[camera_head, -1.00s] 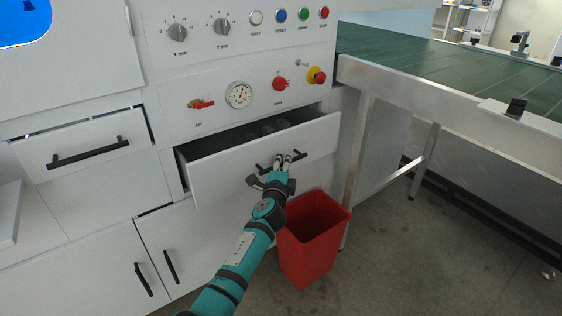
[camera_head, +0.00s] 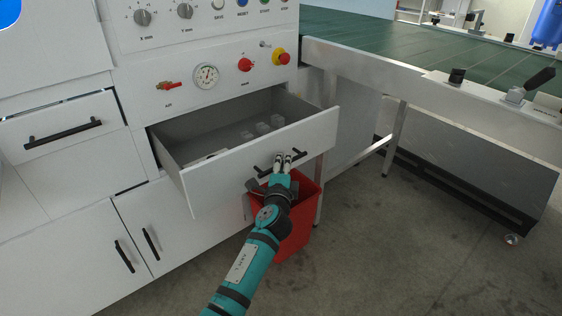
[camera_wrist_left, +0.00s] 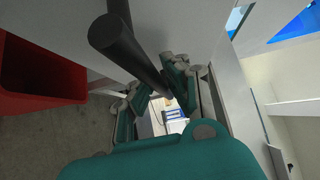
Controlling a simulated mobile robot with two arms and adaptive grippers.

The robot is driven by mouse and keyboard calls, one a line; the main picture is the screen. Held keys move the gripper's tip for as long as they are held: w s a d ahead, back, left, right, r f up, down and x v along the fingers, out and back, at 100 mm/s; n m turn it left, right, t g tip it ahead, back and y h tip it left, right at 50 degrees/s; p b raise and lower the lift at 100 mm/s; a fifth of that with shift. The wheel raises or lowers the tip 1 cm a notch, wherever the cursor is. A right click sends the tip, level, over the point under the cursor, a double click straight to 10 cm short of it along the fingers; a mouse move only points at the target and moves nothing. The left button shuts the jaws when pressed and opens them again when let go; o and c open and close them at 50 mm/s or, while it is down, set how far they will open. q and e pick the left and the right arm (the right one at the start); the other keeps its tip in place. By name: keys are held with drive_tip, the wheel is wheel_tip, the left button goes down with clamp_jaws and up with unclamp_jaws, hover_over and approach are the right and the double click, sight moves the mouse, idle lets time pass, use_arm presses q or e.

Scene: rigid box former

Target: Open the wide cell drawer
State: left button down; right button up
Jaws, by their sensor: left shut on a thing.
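The wide cell drawer (camera_head: 262,152) is pulled well out of the white cabinet, and its grey interior shows several small pale objects (camera_head: 262,128). Its black bar handle (camera_head: 264,170) is on the drawer front. My left gripper (camera_head: 284,163) is shut on this handle. In the left wrist view the dark handle bar (camera_wrist_left: 130,48) runs in between the gripper fingers (camera_wrist_left: 160,90). My right gripper is not in view.
A red bin (camera_head: 296,225) stands on the floor under the drawer front, partly behind my left arm. A smaller drawer (camera_head: 60,130) is at the left. A green conveyor table (camera_head: 400,52) is at the right. Floor at lower right is clear.

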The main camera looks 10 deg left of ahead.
use_arm(q)
drive_tip(key=shift+a+f, duration=0.15)
drive_tip(key=shift+f, duration=0.15)
drive_tip(key=c, duration=1.5)
unclamp_jaws()
drive_tip(key=shift+o, duration=0.8)
drive_tip(key=shift+r, duration=0.15)
drive_tip(key=shift+s, duration=0.1)
drive_tip(key=s+d, duration=0.1)
drive_tip(key=s, duration=1)
drive_tip(key=shift+s+d, duration=0.3)
drive_tip(key=shift+s, duration=0.1)
